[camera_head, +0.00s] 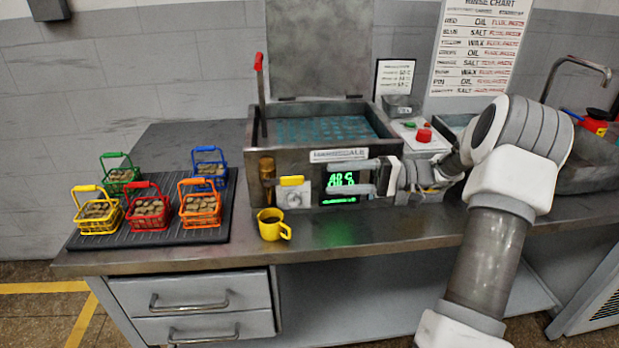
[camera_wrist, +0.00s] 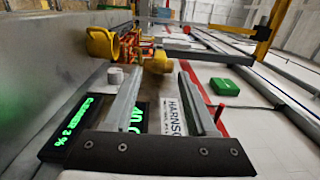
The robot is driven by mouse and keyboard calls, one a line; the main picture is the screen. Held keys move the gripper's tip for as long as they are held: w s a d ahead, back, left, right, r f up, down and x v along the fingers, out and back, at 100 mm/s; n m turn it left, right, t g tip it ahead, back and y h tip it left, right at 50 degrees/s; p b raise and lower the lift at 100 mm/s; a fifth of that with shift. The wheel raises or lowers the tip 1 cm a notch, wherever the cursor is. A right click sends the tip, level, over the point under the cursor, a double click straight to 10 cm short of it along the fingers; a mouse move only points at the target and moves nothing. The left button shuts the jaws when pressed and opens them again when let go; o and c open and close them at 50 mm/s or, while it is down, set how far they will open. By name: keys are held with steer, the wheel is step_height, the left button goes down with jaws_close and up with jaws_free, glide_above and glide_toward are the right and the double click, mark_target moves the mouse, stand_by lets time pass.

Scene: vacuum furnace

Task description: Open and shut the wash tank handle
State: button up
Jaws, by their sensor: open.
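The steel wash tank (camera_head: 285,157) stands on the bench, its lid (camera_head: 318,50) raised upright and blue liquid inside. A lever with a red grip (camera_head: 259,62) rises at its left side. A short yellow handle (camera_head: 292,180) sits low on the front, right of a brass fitting (camera_head: 267,172). My gripper (camera_head: 328,178) is open in front of the green display, its fingers pointing left toward the yellow handle, apart from it. In the wrist view my gripper (camera_wrist: 161,70) is empty, with a yellow part (camera_wrist: 157,63) ahead between the fingertips.
A yellow mug (camera_head: 270,226) stands on the bench just below the yellow handle. Several coloured baskets stand on a dark ribbed mat (camera_head: 190,235) at left. A control box with a red button (camera_head: 424,135) is right of the tank; a sink (camera_head: 590,165) lies beyond.

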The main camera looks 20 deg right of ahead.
steer(key=v, duration=0.6)
stand_by(0.4)
